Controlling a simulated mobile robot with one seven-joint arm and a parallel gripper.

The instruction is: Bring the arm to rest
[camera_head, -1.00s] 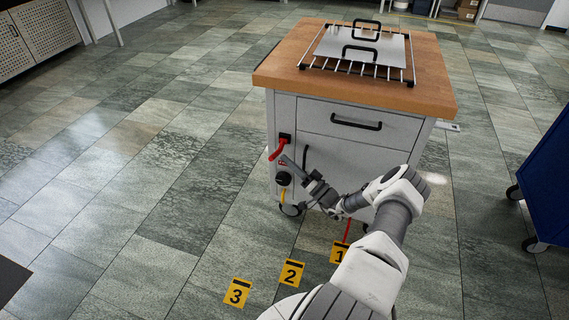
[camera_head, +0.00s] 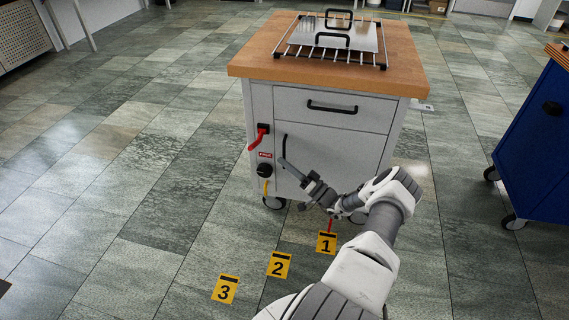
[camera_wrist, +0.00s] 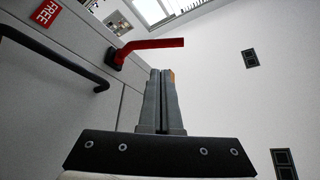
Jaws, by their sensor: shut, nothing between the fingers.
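My gripper (camera_head: 284,164) is shut and empty, in front of the lower left of the grey cabinet's front (camera_head: 348,163) in the head view. My arm (camera_head: 362,262) reaches up from the bottom and bends back left to it. In the wrist view, the two fingers of my gripper (camera_wrist: 160,76) are together and point up, with nothing between them. A red lever handle (camera_head: 258,137) is on the cabinet's left front, up and left of the gripper. It also shows in the wrist view (camera_wrist: 150,44), beyond the fingertips, apart from them.
The cabinet has a wooden top (camera_head: 260,62) with a metal rack and plate (camera_head: 330,40), and stands on castors. A black knob (camera_head: 265,169) sits below the lever. A blue cabinet (camera_head: 540,150) stands at right. Number cards (camera_head: 278,264) lie on the floor. Floor at left is clear.

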